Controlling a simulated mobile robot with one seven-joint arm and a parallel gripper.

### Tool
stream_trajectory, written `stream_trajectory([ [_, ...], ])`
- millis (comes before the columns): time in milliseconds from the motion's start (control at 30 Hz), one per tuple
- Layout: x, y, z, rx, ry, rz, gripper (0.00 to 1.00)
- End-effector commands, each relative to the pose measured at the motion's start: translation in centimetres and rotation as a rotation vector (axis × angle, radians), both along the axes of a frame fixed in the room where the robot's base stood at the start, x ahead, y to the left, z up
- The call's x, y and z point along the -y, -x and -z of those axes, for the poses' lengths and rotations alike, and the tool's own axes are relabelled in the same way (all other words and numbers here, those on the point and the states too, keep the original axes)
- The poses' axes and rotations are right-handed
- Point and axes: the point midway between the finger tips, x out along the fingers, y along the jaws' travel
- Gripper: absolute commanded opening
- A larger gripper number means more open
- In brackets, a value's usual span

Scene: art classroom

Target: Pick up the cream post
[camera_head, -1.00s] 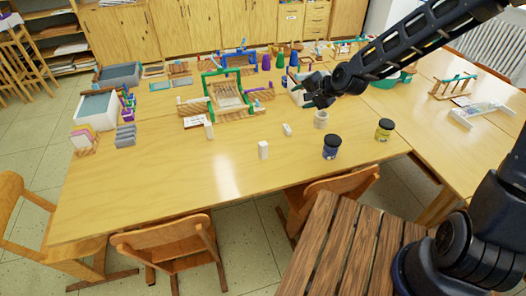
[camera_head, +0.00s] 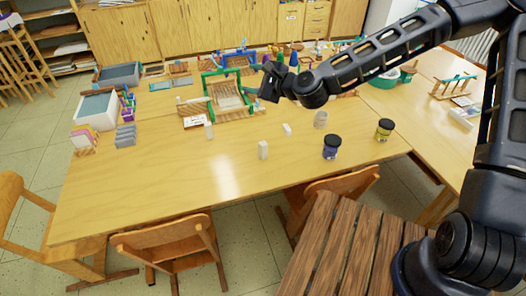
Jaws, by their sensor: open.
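Three small cream or white post-like blocks are on the wooden table: an upright one (camera_head: 263,150) near the middle, a shorter one (camera_head: 287,130) behind it to the right, and an upright one (camera_head: 209,131) to the left. I cannot tell for sure which is the cream post. My gripper (camera_head: 267,86) is open and empty, above the back part of the table. It is apart from all three blocks and appears behind them in the picture. My gripper and forearm hide part of the things at the back.
A wooden frame with green bars (camera_head: 229,98) stands behind the blocks. A blue jar (camera_head: 331,147), a yellow jar (camera_head: 384,130) and a pale cup (camera_head: 320,119) stand to the right. Grey blocks (camera_head: 125,135) are at left. The table's front middle is clear; chairs (camera_head: 170,247) stand at its edge.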

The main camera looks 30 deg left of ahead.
Motion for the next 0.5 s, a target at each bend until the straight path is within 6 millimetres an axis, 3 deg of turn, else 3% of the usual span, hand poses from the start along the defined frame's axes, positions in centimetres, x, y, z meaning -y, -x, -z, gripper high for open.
stream_trajectory([
  [233,-0.5,0.4,-4.0,-0.210,-0.164,0.088,0.55],
  [500,0.3,-0.8,-8.2,-0.446,-0.332,0.198,0.55],
])
